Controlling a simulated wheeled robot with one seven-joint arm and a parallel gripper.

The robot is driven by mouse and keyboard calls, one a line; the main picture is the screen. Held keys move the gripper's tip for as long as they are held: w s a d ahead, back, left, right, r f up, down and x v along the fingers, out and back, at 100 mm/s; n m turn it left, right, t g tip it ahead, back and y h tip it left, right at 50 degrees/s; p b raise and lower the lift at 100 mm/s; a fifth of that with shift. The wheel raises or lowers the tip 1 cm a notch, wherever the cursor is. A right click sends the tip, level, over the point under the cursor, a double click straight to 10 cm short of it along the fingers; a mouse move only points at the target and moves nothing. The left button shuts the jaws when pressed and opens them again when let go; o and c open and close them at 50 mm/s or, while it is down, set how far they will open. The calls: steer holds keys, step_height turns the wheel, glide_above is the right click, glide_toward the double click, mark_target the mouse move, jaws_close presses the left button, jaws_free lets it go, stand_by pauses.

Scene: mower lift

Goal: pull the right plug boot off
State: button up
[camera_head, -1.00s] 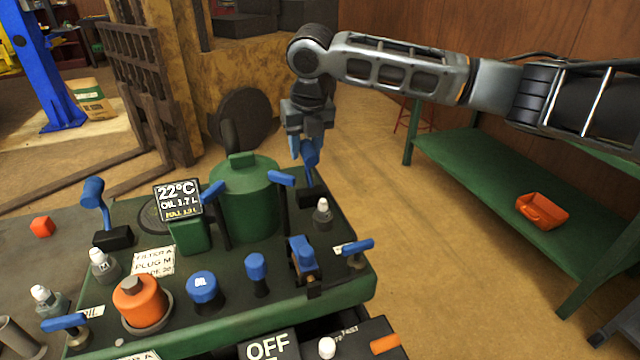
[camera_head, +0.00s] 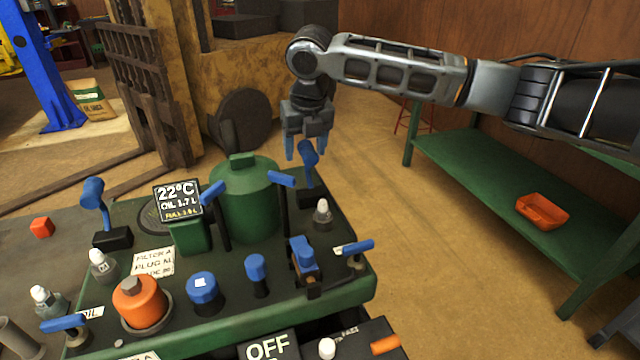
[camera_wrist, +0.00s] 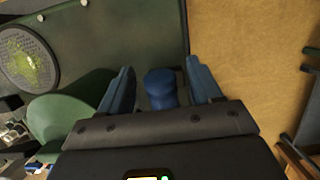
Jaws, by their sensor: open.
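The right plug boot (camera_head: 307,158) is a blue cap on a dark stand at the back right corner of the green deck. My gripper (camera_head: 305,148) points down just above and behind it, open and empty. In the wrist view the blue boot (camera_wrist: 160,88) shows between the two spread blue fingers (camera_wrist: 160,80), with gaps on both sides. I cannot tell whether the fingertips reach down past its top. A similar blue boot (camera_head: 93,192) stands on a black block at the deck's left.
A green tank (camera_head: 245,205) with blue-tipped levers stands left of the boot. A grey bottle with a white cap (camera_head: 322,215) stands just in front of the boot. Open floor lies right of the deck, then a green bench (camera_head: 470,165) with an orange tray (camera_head: 541,211).

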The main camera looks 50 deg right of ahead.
steer(key=shift+r+p, duration=2.9)
steer(key=shift+r, duration=0.7)
steer(key=shift+f, duration=0.15)
